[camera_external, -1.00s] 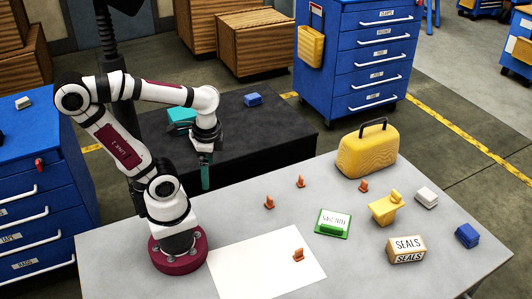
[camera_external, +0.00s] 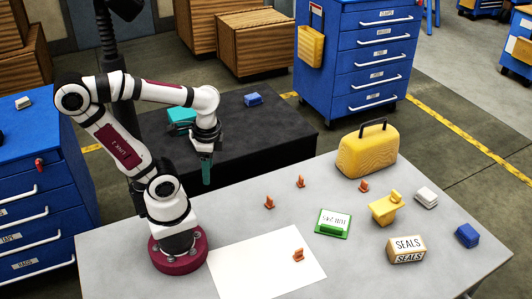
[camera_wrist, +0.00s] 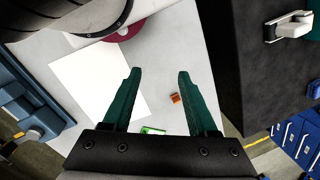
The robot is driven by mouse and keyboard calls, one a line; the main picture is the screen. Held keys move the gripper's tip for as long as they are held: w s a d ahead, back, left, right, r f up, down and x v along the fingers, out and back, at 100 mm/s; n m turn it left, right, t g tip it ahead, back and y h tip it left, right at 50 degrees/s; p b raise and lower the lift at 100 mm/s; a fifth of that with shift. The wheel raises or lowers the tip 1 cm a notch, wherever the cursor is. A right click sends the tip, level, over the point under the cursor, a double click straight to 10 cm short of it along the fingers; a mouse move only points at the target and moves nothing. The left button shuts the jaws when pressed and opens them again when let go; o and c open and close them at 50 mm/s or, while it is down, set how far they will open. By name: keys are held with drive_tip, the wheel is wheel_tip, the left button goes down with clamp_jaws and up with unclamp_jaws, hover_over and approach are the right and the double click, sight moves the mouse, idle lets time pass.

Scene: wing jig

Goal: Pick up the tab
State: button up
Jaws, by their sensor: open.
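The tab is probably one of the small orange pieces, though I cannot tell which one is meant. One orange piece (camera_external: 298,255) lies on the white sheet (camera_external: 245,268). Others stand on the bare grey table: one nearer my gripper (camera_external: 269,203), one behind it (camera_external: 300,182), and one by the yellow case (camera_external: 363,187). My gripper (camera_external: 207,183) hangs high at the table's back left, apart from them all. In the wrist view its two green fingers (camera_wrist: 158,72) are spread and empty. One orange piece (camera_wrist: 175,98) shows between and beyond them, next to the right finger.
On the table stand a green-edged box (camera_external: 333,223), a yellow case (camera_external: 367,155), a yellow part (camera_external: 384,210), a SEALS box (camera_external: 407,250), a white block (camera_external: 426,197) and a blue block (camera_external: 467,236). A black bench (camera_external: 280,140) adjoins behind.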

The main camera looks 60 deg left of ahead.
drive_tip(key=shift+c, duration=0.5)
drive_tip(key=m+h, duration=0.2)
drive_tip(key=m, duration=0.9)
hover_over(271, 199)
drive_tip(key=a, duration=0.1)
wheel_tip(271, 199, down, 5)
drive_tip(key=f, duration=1.5)
drive_tip(key=shift+d, duration=0.4)
drive_tip(key=shift+f, duration=0.55)
clamp_jaws()
